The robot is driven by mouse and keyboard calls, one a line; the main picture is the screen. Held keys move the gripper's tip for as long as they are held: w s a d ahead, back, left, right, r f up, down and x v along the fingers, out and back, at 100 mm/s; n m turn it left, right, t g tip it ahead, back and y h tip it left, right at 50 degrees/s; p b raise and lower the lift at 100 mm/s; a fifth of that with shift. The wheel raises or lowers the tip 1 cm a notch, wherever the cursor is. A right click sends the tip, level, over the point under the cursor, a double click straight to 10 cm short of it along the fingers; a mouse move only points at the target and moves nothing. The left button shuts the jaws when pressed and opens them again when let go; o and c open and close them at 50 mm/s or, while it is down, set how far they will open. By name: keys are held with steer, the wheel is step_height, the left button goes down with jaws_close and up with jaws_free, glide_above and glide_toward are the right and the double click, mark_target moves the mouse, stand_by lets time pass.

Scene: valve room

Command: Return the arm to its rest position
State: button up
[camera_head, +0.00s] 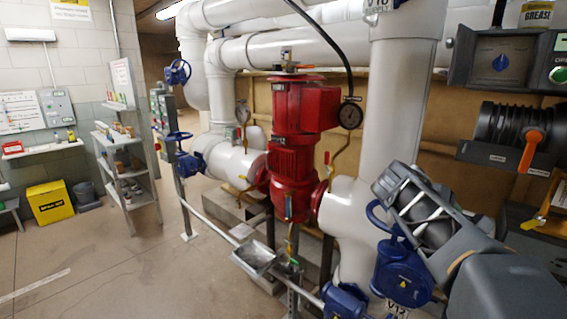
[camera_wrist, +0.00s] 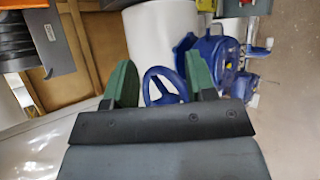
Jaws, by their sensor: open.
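My arm (camera_head: 440,225) reaches in from the lower right of the head view, bent, its grey links in front of the white pipes. I cannot make out its fingertips in the head view. In the wrist view my gripper (camera_wrist: 160,80) shows two green fingers spread apart, with nothing held between them. A blue handwheel (camera_wrist: 147,86) appears in the gap between the fingers, beyond them; I cannot tell how far. The blue valve (camera_head: 403,272) stands below my arm in the head view, its wheel partly covered by the arm.
A red pump (camera_head: 292,150) stands mid-view among white pipes (camera_head: 392,100). A black ribbed fitting with an orange handle (camera_head: 532,142) and a control box (camera_head: 503,57) are at the right, close to my arm. Open floor (camera_head: 120,270) lies at the left, before a shelf rack (camera_head: 140,185).

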steer(key=s+a+f+m+y+p, duration=0.1)
steer(key=s+a+f+m+y, duration=0.1)
steer(key=a, duration=0.4)
steer(key=s+a+f+m+t+y+p, duration=0.1)
steer(key=s+a+f+m+y+p, duration=0.1)
steer(key=s+a+f+y, duration=0.3)
steer(key=s+a+f+m+y+p, duration=0.1)
steer(key=s+a+f+m+y, duration=0.2)
steer(key=a+f, duration=0.4)
steer(key=shift+s+a+t+y+p, duration=0.35)
steer(key=shift+s+a+y, duration=0.15)
steer(key=shift+s, duration=0.1)
steer(key=shift+c, duration=0.6)
steer(key=shift+a, duration=0.1)
steer(key=shift+c, duration=0.2)
